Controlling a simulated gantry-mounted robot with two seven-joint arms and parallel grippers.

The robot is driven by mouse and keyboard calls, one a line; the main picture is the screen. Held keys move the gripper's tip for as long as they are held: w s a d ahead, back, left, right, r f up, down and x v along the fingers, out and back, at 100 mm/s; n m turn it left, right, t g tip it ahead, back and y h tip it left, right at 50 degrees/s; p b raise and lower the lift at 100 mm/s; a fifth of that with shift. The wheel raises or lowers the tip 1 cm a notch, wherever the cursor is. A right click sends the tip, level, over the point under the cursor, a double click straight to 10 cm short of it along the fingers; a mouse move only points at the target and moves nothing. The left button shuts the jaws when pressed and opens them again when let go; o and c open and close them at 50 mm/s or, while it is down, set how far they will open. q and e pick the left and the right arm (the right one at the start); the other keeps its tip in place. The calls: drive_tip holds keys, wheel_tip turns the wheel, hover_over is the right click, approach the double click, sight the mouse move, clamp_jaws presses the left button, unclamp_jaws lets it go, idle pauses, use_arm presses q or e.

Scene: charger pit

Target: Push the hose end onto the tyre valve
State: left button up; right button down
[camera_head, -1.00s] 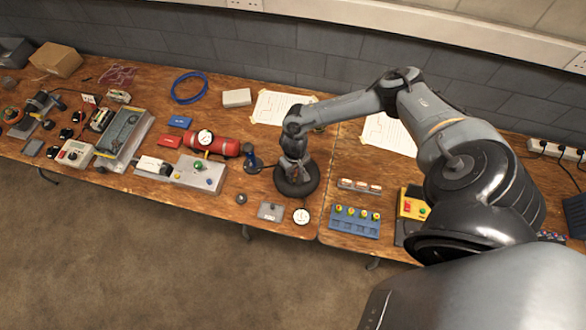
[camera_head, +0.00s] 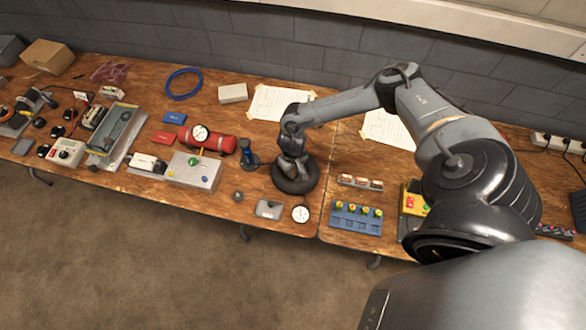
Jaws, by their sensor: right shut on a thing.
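The tyre (camera_head: 297,190) is a small black ring lying flat on the wooden bench near the middle of the head view. My right gripper (camera_head: 293,168) points down over it, low and close to its centre. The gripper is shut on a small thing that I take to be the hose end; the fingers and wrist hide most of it. The tyre valve is hidden or too small to make out. I cannot tell whether the hose end touches the valve. My left gripper is not in view.
A round gauge (camera_head: 300,214) and a grey plate (camera_head: 268,210) lie in front. A blue rack (camera_head: 356,223) is at the right. A coiled blue hose (camera_head: 184,83) lies at the back.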

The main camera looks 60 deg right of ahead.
drive_tip(key=shift+f, duration=0.5)
idle(0.5)
drive_tip(key=shift+f+b, duration=0.7)
drive_tip(key=shift+f, duration=0.2)
drive_tip(key=c, duration=0.9)
unclamp_jaws()
drive_tip(key=shift+o, duration=0.2)
wheel_tip(320, 180, up, 10)
drive_tip(key=shift+f+p, duration=0.1)
drive_tip(key=shift+p, duration=0.6)
drive_tip(key=shift+r, duration=0.5)
